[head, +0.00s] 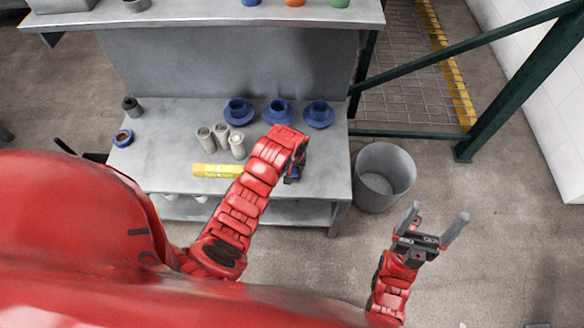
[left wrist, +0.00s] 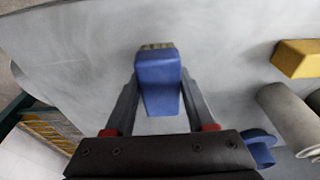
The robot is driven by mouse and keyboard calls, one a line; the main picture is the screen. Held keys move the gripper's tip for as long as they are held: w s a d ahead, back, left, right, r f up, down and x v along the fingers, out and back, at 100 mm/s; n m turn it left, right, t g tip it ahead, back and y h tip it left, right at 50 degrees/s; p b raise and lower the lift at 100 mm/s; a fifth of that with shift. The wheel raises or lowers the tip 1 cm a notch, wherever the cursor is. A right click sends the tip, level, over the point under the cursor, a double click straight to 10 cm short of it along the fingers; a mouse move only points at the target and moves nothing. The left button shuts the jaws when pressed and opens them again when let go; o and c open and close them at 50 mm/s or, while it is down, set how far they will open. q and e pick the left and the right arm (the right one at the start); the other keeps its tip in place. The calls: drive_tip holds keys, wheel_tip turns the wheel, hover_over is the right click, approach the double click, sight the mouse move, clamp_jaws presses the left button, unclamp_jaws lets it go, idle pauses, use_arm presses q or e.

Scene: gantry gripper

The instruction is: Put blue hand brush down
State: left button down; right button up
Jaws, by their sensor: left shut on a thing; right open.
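The blue hand brush (left wrist: 160,82) is in the left wrist view, with its bristle end pointing away from the gripper. My left gripper (left wrist: 158,95) is shut on it, one finger along each side. In the head view a small blue part of the brush (head: 291,178) shows below my left wrist, over the right part of the grey workbench (head: 320,160). The wrist hides most of it, and I cannot tell whether the brush touches the bench top. My right gripper (head: 436,222) is open and empty above the floor, right of the bench.
A yellow block (head: 216,170) and several pale cylinders (head: 221,131) are left of my left arm. Blue cups on saucers (head: 319,114) line the back of the bench. A grey bin (head: 384,177) stands on the floor at its right. The bench's right front corner looks clear.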

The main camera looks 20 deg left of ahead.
use_arm(q)
drive_tip(key=shift+f, duration=0.1)
drive_tip(key=shift+c, duration=1.2)
unclamp_jaws()
